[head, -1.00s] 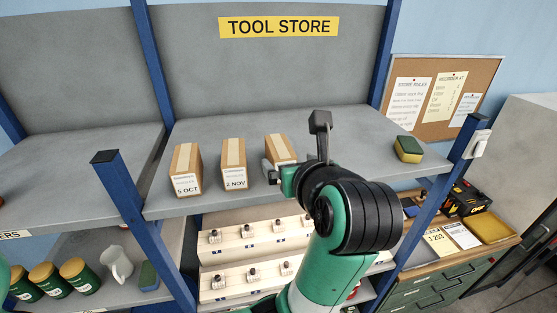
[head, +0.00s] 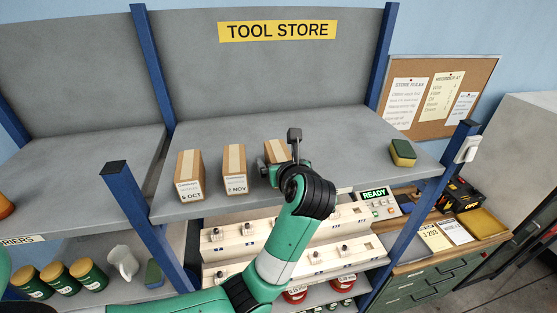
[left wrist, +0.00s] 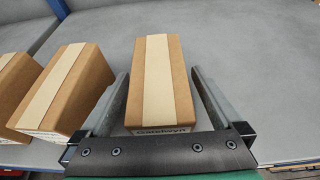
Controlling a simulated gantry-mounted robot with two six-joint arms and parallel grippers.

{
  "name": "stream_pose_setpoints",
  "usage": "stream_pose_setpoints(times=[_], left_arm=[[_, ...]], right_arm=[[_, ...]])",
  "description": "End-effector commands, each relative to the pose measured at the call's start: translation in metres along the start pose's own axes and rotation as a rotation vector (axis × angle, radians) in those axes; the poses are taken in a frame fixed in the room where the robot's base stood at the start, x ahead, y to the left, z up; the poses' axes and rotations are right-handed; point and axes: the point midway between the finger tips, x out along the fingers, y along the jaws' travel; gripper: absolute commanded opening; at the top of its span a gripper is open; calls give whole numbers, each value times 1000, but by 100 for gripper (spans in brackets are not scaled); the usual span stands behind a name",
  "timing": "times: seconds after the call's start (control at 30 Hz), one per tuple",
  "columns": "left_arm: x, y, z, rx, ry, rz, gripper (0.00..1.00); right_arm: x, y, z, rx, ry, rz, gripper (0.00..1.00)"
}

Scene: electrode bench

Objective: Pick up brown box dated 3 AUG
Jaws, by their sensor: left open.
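Three brown boxes with pale tape stand in a row on the upper shelf (head: 330,150). The left one (head: 190,172) reads 5 OCT and the middle one (head: 234,168) reads 2 NOV. The third box (head: 276,150) stands at the right of the row, its date hidden behind my left gripper (head: 279,153). In the left wrist view, this box (left wrist: 160,75) lies between the two open fingers of the left gripper (left wrist: 160,88), with a visible gap on each side. Only the top line of its label shows. My right gripper is out of view.
The 2 NOV box (left wrist: 65,85) stands close outside the left finger in the wrist view. A green and yellow sponge (head: 403,152) lies at the shelf's right end. Blue posts (head: 140,220) flank the shelf. A READY panel (head: 380,203) and socket racks (head: 235,235) are below.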

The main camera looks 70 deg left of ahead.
Motion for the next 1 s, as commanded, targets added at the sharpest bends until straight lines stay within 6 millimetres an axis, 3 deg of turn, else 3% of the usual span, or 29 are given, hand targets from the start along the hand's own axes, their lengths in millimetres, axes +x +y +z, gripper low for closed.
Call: stream_pose_setpoints(times=[0.1, 0.63, 1.0], left_arm=[[0, 0, 0, 0, 0, 0, 96], [-1, 0, 0, 1, 0, 0, 1], [-2, 0, 2, -1, -2, -1, 0]], right_arm=[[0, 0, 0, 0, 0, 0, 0], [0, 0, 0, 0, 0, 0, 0], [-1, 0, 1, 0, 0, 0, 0]])
